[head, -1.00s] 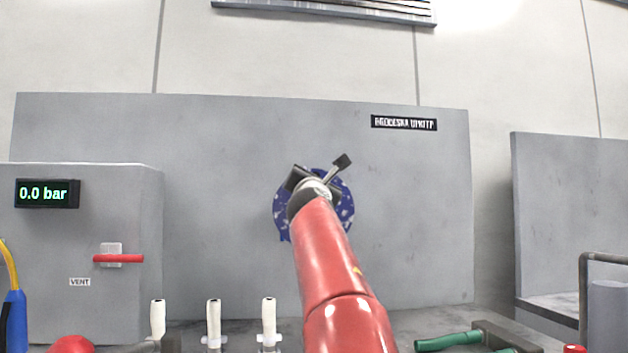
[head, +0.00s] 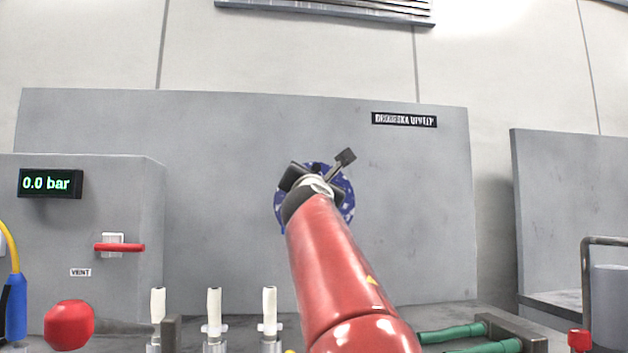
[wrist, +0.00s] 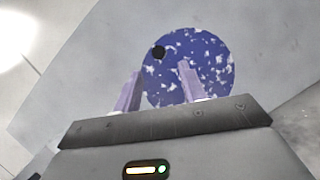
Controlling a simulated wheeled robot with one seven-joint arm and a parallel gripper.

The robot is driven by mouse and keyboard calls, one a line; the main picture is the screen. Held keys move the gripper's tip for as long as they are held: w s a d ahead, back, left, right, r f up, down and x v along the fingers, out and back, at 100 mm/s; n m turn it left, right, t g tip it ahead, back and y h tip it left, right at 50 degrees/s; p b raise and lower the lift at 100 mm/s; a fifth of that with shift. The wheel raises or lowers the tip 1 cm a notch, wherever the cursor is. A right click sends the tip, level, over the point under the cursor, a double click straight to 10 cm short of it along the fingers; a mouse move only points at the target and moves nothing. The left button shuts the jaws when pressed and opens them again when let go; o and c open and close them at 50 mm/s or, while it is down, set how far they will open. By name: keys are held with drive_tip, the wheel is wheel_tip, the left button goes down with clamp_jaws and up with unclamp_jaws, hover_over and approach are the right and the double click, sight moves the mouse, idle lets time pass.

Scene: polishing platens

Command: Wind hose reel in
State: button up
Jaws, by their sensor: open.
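The hose reel appears as a round blue disc with white speckles on the grey upright panel; in the head view (head: 346,205) my arm and wrist cover much of it. In the wrist view the disc (wrist: 215,68) shows more fully, with a dark round knob (wrist: 158,52) near its left edge. My gripper (wrist: 160,68) is open, its two pale fingers pointing at the disc. The knob shows between and just beyond the fingertips, with no visible contact.
A grey cabinet with a 0.0 bar display (head: 50,183) and a red lever (head: 120,247) stands left. White-handled levers (head: 214,302), a red knob (head: 69,325) and green handles (head: 452,333) line the bench below. The panel around the reel is clear.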

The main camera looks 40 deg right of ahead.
sight(317, 172)
drive_tip(key=w+d+n+y+p, duration=0.1)
drive_tip(key=n, duration=0.1)
drive_tip(key=w+d+r+n+t+p, duration=0.1)
drive_tip(key=w+n, duration=0.1)
drive_tip(key=w+d+r+n+t+y+p, duration=0.1)
drive_tip(key=n+p, duration=0.1)
drive_tip(key=shift+w+d+r+n+y, duration=0.1)
drive_tip(key=shift+w+d+n+y, duration=0.05)
drive_tip(key=shift+d+n+y, duration=0.2)
drive_tip(key=shift+w+d+r, duration=0.1)
drive_tip(key=shift+w+d, duration=0.2)
drive_tip(key=shift+w, duration=0.2)
clamp_jaws()
